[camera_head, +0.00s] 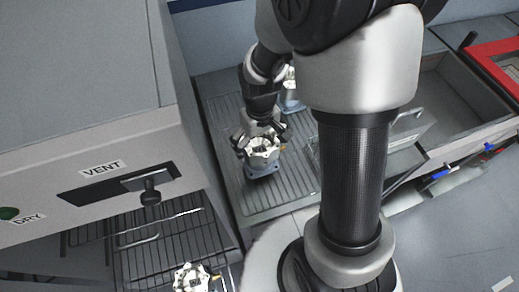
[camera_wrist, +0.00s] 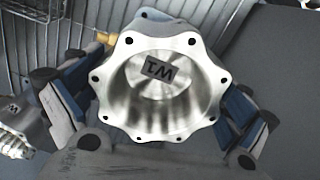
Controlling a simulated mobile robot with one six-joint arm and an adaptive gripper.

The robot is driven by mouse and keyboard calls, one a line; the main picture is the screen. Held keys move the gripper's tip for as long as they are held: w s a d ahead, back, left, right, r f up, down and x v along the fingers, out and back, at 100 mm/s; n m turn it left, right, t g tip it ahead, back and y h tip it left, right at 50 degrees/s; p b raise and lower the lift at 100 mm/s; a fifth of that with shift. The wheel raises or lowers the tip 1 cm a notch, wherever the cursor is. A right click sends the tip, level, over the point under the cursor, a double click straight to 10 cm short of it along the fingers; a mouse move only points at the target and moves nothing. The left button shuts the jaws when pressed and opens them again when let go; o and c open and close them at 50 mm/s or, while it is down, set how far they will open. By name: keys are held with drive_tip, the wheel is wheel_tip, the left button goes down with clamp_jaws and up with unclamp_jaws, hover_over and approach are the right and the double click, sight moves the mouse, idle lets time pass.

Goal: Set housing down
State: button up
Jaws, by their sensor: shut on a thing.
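A silver housing with a scalloped flange (camera_head: 262,160) is held in my gripper (camera_head: 259,141) over the grooved drain surface. A blue-grey lower part shows beneath its flange. Whether it touches the surface or hangs just above it, I cannot tell.
Another housing (camera_head: 291,98) stands behind my gripper, partly hidden by my arm. A third housing (camera_head: 190,278) sits on the wire rack (camera_head: 170,240) of the cabinet marked VENT (camera_head: 105,150). The grooved surface (camera_head: 285,195) is bare in front. A grey bin (camera_head: 455,95) stands at right.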

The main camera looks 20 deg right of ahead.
drive_tip(key=shift+f+b, duration=0.5)
drive_tip(key=shift+f, duration=1.5)
drive_tip(key=o, duration=1.7)
drive_tip(key=shift+f, duration=0.15)
drive_tip(key=shift+s, duration=0.1)
wheel_tip(320, 180, up, 12)
drive_tip(key=p, duration=0.3)
wheel_tip(320, 180, up, 10)
drive_tip(key=f+t, duration=0.1)
drive_tip(key=t, duration=0.1)
hover_over(260, 150)
drive_tip(key=s, duration=0.4)
drive_tip(key=s+r+t, duration=0.1)
drive_tip(key=s+r, duration=0.1)
drive_tip(key=s, duration=0.1)
drive_tip(key=s+r+m, duration=0.1)
drive_tip(key=s+r, duration=0.2)
drive_tip(key=s, duration=0.1)
drive_tip(key=s+r+m+t, duration=0.1)
drive_tip(key=s+r, duration=0.1)
drive_tip(key=s, duration=0.1)
drive_tip(key=shift+s+r+t, duration=0.15)
drive_tip(key=shift+s+t, duration=0.1)
drive_tip(key=shift+t, duration=0.05)
